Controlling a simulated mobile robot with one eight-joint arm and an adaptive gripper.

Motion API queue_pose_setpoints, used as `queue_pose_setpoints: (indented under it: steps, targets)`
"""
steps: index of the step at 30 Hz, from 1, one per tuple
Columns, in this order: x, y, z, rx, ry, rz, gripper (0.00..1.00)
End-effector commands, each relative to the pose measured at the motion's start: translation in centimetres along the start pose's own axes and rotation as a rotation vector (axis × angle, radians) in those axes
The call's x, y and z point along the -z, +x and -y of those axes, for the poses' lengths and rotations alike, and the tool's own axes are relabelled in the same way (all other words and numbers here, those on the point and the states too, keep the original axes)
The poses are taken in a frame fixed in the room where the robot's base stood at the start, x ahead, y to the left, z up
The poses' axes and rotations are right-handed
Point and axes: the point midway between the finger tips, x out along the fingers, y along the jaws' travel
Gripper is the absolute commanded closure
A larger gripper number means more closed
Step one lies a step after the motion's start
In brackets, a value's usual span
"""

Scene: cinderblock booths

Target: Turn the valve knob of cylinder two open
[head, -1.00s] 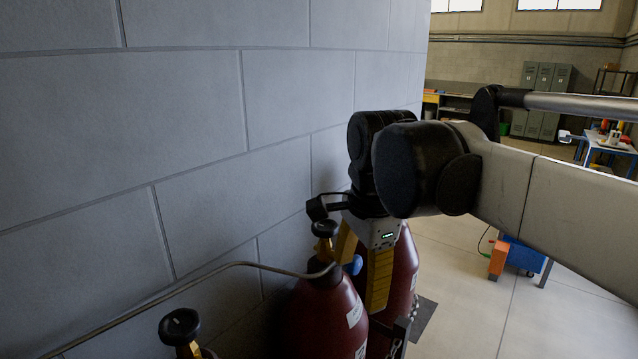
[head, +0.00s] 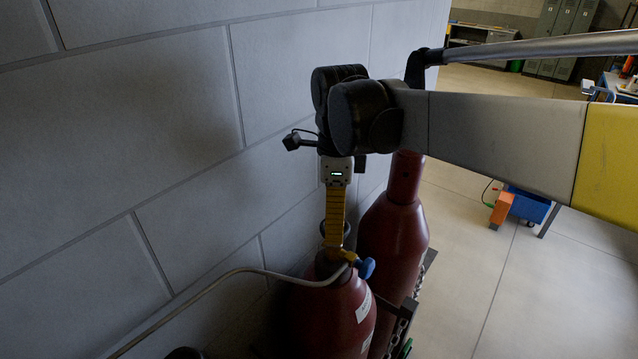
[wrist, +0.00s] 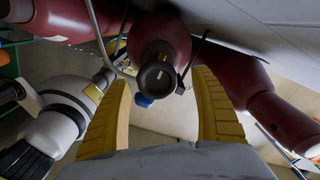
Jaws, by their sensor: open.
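The middle dark red cylinder (head: 325,318) stands by the wall with a brass valve, a blue fitting (head: 366,268) and a label. Its round black knob (wrist: 157,76) faces the wrist camera. In the head view the knob is mostly hidden behind a yellow finger. My gripper (head: 335,242) points down over this valve. In the wrist view my gripper (wrist: 163,80) is open, with one yellow finger on each side of the knob and visible gaps. I cannot tell whether the fingertips reach knob height. No cylinder number is legible.
A second red cylinder (head: 393,232) stands just beyond, close to my gripper. A thin hose (head: 235,272) runs from the middle valve along the block wall (head: 150,130). A chain (head: 400,325) hangs at the right. Open floor (head: 480,270) lies right of the cylinders.

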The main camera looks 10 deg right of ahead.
Motion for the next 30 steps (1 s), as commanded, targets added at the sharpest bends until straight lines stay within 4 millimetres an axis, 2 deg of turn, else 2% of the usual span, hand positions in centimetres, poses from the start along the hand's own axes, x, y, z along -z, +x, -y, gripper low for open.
queue_pose_setpoints:
  steps: [5,13,14,18,19,30]
  targets:
    - [0.0,1.4,0.0,0.0,0.0,0.0,0.25]
    - [0.0,1.6,0.0,0.0,-0.001,0.0,0.25]
    - [0.0,1.6,0.0,0.0,-0.001,0.0,0.31]
    - [0.0,1.6,-0.1,0.0,-0.001,0.0,0.73]
    - [0.0,1.6,-0.1,-0.001,-0.001,0.0,0.78]
    - [0.0,1.6,-0.1,0.0,-0.039,0.0,0.79]
